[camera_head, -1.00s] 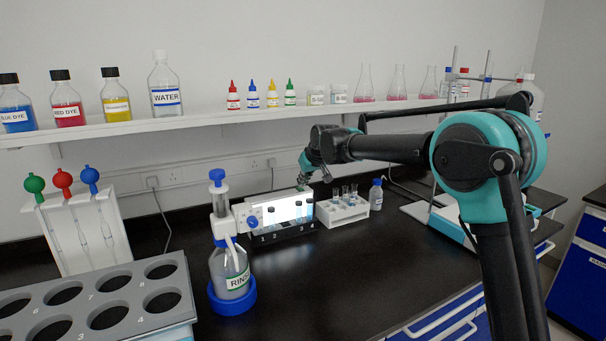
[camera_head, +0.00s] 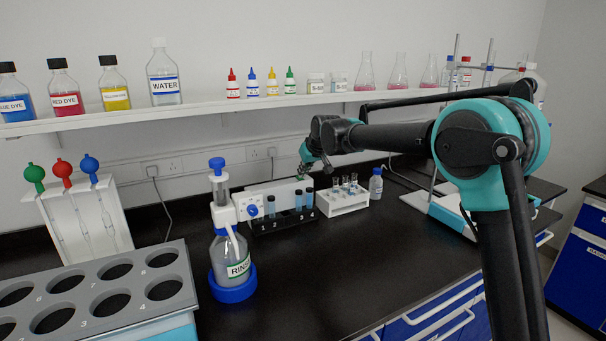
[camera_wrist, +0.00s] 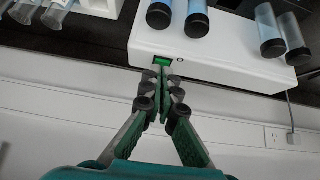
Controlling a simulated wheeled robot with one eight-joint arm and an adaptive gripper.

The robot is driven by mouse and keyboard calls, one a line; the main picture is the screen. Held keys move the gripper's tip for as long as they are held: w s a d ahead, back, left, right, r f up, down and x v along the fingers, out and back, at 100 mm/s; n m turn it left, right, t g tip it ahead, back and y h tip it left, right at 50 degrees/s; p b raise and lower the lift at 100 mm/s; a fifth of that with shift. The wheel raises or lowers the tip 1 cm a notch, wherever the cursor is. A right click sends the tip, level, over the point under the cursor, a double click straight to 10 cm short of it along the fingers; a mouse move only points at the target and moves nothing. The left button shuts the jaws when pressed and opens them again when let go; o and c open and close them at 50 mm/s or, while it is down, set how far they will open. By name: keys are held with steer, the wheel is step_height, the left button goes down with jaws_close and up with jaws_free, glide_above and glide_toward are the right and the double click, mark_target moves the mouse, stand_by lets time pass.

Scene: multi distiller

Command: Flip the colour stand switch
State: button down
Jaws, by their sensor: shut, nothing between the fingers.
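The colour stand (camera_head: 262,188) is a white panel behind a black rack (camera_head: 284,224) with dark-capped tubes. Its panel is unlit. In the wrist view the stand's white box (camera_wrist: 218,50) fills the upper right. The green switch (camera_wrist: 162,61) sits near its edge, beside a small round mark. My gripper (camera_wrist: 163,73) is shut and empty, its fingertips at the switch and partly covering it; I cannot tell whether they touch it. In the head view my gripper (camera_head: 302,177) is small, at the top right of the stand.
A rinse bottle (camera_head: 232,258) stands in front of the stand's left end. A white tube rack (camera_head: 343,202) and a small bottle (camera_head: 376,185) stand to its right. A shelf (camera_head: 210,110) with bottles and flasks runs above.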

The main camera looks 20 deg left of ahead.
steer(key=shift+r, duration=0.5)
steer(key=v, duration=1.3)
steer(key=shift+d+f, duration=0.1)
steer(key=shift+d, duration=0.1)
